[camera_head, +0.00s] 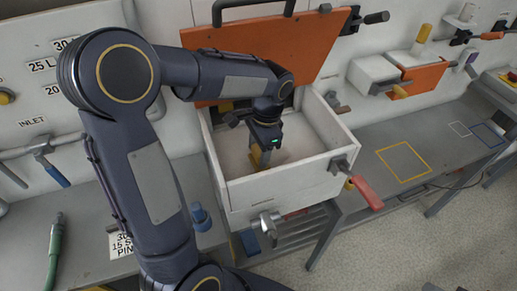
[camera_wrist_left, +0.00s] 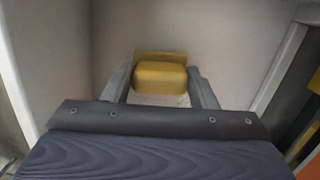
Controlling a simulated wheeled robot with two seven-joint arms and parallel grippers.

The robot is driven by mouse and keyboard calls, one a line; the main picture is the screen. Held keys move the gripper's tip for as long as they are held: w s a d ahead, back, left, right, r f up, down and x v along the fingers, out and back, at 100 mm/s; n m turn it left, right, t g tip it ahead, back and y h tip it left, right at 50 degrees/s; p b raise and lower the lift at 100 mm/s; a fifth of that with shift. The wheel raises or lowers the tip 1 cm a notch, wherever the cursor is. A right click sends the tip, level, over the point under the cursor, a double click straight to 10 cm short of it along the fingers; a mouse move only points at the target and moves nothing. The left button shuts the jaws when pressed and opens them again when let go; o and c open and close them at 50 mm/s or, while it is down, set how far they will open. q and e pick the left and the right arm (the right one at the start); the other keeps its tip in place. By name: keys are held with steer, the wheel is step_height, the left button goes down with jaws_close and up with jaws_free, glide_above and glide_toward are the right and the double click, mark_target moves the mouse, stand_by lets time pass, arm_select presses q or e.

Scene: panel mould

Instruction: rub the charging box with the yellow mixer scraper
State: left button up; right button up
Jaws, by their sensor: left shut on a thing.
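The charging box (camera_head: 241,201) is a white open-topped box mounted at the wall, with its orange lid (camera_head: 300,45) raised behind it. My left arm reaches over the box, and my left gripper (camera_head: 262,160) is down inside it. The gripper is shut on the yellow scraper (camera_head: 256,154). In the left wrist view the scraper (camera_wrist_left: 160,76) shows as a yellow block between the two fingers, close to the pale inside of the box. I cannot tell whether it touches the box. My right gripper is not in view.
A red-handled lever (camera_head: 366,192) sticks out at the box's front right corner. A grey bench (camera_head: 395,140) with a yellow outlined square lies to the right. A blue cup-like object (camera_head: 200,215) and a green-handled tool (camera_head: 54,250) are on the left bench.

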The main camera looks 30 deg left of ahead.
arm_select(q)
steer(key=shift+f+b, duration=0.7)
steer(key=shift+f, duration=0.35)
steer(key=shift+w+d+r, duration=0.1)
